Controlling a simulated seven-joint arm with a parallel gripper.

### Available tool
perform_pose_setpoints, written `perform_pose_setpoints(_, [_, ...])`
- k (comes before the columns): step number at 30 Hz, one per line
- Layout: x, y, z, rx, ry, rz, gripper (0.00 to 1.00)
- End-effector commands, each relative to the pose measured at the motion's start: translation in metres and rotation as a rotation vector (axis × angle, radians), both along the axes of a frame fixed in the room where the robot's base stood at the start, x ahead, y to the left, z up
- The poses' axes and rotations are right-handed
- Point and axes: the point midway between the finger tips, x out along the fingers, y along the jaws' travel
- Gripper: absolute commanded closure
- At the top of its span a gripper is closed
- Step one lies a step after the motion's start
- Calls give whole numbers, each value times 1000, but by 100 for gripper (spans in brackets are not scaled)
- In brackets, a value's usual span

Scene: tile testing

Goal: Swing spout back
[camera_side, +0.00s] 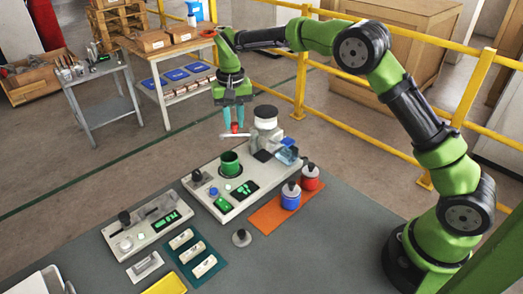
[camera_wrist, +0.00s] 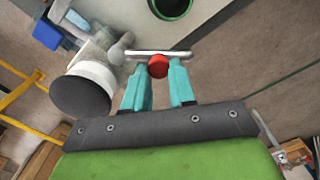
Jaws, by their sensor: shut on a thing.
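The spout is a thin pale metal tube (camera_wrist: 180,54) that reaches out from the side of a grey dispenser with a dark and white top (camera_wrist: 84,88). It carries a red knob (camera_wrist: 157,66). My gripper (camera_wrist: 157,72) has its teal fingers closed on either side of the knob, pointing down in the side view (camera_side: 235,126). There the spout (camera_side: 226,136) shows behind and above the green cup (camera_side: 230,162), and the dispenser (camera_side: 266,118) stands to its right. In the wrist view the spout lies apart from the green cup's rim (camera_wrist: 172,14).
The cup stands on a white machine base (camera_side: 203,197) with green displays. A blue-tinted clear container (camera_side: 288,153) is by the dispenser. Blue (camera_side: 291,196) and red (camera_side: 310,178) jars stand on an orange mat (camera_side: 268,217). A loose weight-like piece (camera_side: 242,238) is on the table.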

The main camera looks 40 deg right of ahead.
Motion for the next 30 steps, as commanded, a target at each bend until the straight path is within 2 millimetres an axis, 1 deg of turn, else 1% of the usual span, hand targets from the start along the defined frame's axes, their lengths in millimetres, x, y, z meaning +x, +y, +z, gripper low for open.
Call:
perform_pose_setpoints(8, [8, -10, 0, -2, -3, 0, 97])
perform_pose_setpoints(13, [8, -11, 0, -3, -2, 0, 97])
perform_pose_setpoints(20, [12, -21, 0, -5, -1, -4, 97])
perform_pose_setpoints(30, [12, -29, 0, -9, 5, -8, 97])
